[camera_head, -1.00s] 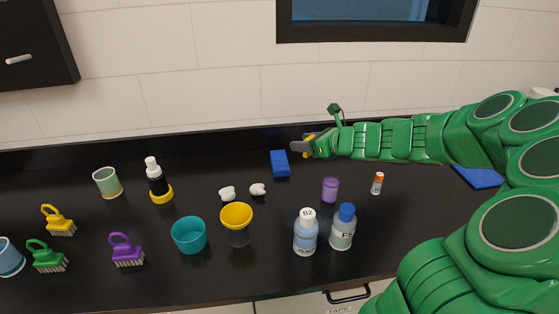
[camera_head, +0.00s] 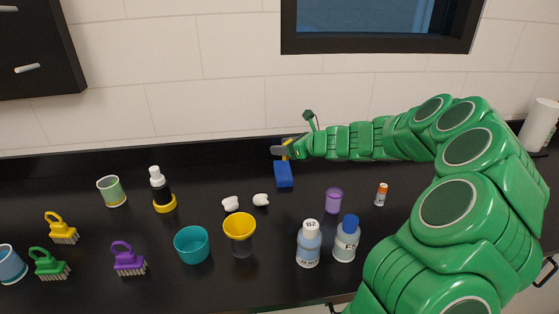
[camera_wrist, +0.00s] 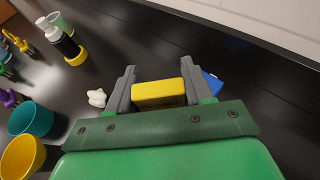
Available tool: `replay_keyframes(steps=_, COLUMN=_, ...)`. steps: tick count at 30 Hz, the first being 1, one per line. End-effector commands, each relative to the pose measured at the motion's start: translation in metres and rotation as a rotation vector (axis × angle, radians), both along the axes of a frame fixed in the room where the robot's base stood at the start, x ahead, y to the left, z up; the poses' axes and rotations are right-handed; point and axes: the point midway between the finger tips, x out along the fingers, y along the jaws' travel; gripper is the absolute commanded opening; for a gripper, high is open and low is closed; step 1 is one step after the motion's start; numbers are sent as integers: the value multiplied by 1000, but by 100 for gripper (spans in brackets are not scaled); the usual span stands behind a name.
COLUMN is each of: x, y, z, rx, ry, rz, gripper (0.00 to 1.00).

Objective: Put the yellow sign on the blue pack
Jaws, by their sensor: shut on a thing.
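The blue pack (camera_head: 283,176) lies on the black counter near the back wall. In the wrist view part of it (camera_wrist: 212,83) shows just right of my gripper's right finger. My gripper (camera_head: 279,150) is at the back edge of the pack in the head view. In the wrist view my gripper (camera_wrist: 158,92) is shut on the yellow sign (camera_wrist: 158,94), which lies between the two grey fingers. Only a bit of yellow (camera_head: 286,146) shows in the head view. I cannot tell whether the sign touches the pack.
White lumps (camera_head: 231,203) lie left of the pack. A yellow cup (camera_head: 239,226), a teal cup (camera_head: 192,244), a purple cup (camera_head: 333,200) and two bottles stand nearer the front. Brushes, a green cup (camera_head: 112,190) and a black bottle (camera_head: 161,188) are at left.

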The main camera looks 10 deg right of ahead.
Motion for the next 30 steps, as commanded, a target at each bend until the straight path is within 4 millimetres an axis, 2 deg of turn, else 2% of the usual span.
replay_keyframes(steps=8, x=33, y=1, z=-16, rx=-3, ry=0, rz=1, gripper=22)
replay_keyframes(steps=18, x=61, y=2, z=-50, rx=0, ry=2, rz=1, gripper=22)
replay_keyframes(steps=24, x=73, y=3, z=-63, rx=1, ry=-1, rz=2, gripper=22)
replay_keyframes(steps=30, x=77, y=3, z=-68, rx=1, ry=0, rz=2, gripper=22)
